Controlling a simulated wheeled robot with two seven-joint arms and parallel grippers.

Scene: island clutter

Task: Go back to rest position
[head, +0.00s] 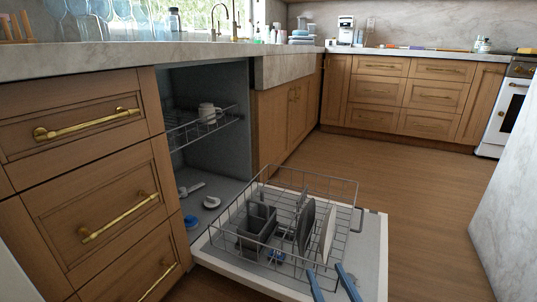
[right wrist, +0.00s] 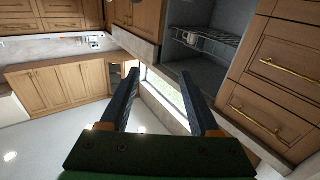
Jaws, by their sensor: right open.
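My right gripper (head: 333,284) shows at the bottom of the head view, its two blue-grey fingers apart and empty over the front part of the lower dishwasher rack (head: 345,205). In the right wrist view the same open gripper (right wrist: 160,92) has nothing between its fingers. My left gripper is not in view. The dishwasher door (head: 375,250) is folded down, and the lower rack is pulled out above it. The rack holds a grey cutlery basket (head: 258,222), a dark plate (head: 306,226) and a white plate (head: 328,235).
A cup (head: 208,112) stands on the upper rack (head: 195,130). Small items, including a blue one (head: 191,222), lie by the dishwasher's floor. Drawers (head: 85,130) with brass handles are at left, a pale island side (head: 510,210) at right. The wooden floor (head: 420,190) between is clear.

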